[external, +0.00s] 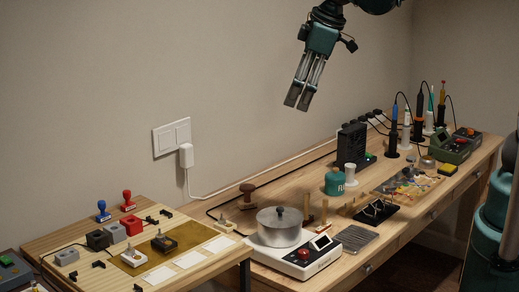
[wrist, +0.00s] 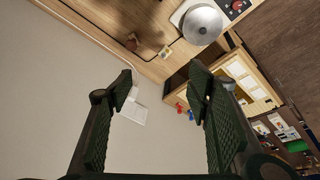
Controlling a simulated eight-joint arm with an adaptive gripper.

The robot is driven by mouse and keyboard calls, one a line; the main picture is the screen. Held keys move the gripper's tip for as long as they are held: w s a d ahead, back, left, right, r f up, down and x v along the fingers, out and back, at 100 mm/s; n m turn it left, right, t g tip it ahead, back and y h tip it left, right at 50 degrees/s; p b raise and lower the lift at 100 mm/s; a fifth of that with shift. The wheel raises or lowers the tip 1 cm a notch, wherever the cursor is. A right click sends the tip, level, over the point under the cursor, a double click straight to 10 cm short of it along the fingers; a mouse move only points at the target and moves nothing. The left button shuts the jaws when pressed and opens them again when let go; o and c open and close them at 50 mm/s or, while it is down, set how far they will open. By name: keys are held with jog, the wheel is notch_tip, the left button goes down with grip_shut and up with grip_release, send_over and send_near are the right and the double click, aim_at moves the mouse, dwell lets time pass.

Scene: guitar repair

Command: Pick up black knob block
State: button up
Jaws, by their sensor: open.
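My gripper (external: 297,106) is open and empty, high in front of the wall, well above the tables. In the wrist view my gripper (wrist: 162,86) shows its two dark fingers spread apart with nothing between them. A dark block with a black knob (external: 163,242) sits on the brownish mat of the left table, far below and left of my gripper in the external view. A plain-looking black block (external: 98,240) stands farther left. In the wrist view the left table is small and partly behind the right finger, so I cannot make out the black knob block there.
Near the dark block are a white block with a red knob (external: 134,257), a red block (external: 118,230), a grey block (external: 66,257) and stamps (external: 127,199). A metal pot (external: 280,227) stands on a scale on the right workbench. The air around my gripper is clear.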

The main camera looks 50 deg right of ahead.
jog(key=w+a+f+n+g+p, duration=0.1)
jog(key=w+a+n, duration=0.15)
jog(key=a, duration=0.35)
jog(key=w+a+f+n+p, duration=0.1)
jog(key=w+a+f, duration=0.1)
jog(key=w+a, duration=0.3)
jog(key=n+g+h+p, duration=0.1)
jog(key=n+g+p, duration=0.2)
jog(key=n, duration=0.4)
send_near(164, 241)
jog(key=shift+w+d, duration=0.1)
jog(key=shift+d, duration=0.05)
jog(key=shift+a+f, duration=0.25)
jog(key=shift+a, duration=0.05)
jog(key=shift+f, duration=1.3)
jog(key=shift+f, duration=2.6)
